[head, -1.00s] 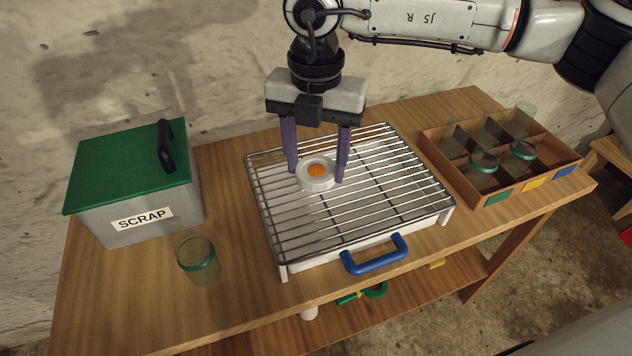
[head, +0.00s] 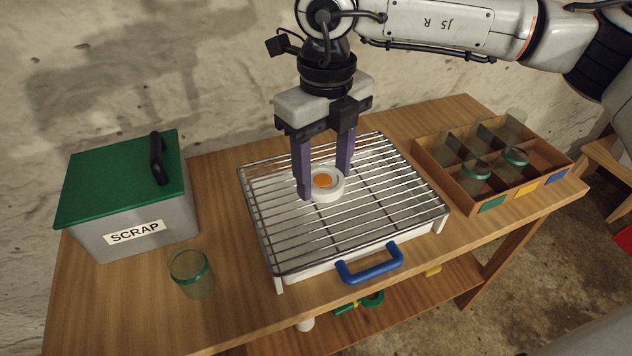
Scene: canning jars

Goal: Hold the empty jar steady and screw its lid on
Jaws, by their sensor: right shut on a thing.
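A white round lid with an orange centre (head: 333,193) is at the wire rack (head: 400,226), near its middle. My right gripper (head: 324,182) points down and is shut on the lid, one finger at its left and one at its back right. Whether the lid touches the rack's bars is hard to tell. An open, empty glass jar with a green band (head: 191,278) stands upright on the table at the front left, apart from the gripper. My left gripper is out of view.
A grey scrap bin (head: 176,212) with a green lid stands at the left. A divided wooden crate (head: 457,193) with several glass jars is at the right. The rack's tray has a blue handle (head: 371,270) in front. Bare tabletop surrounds the jar.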

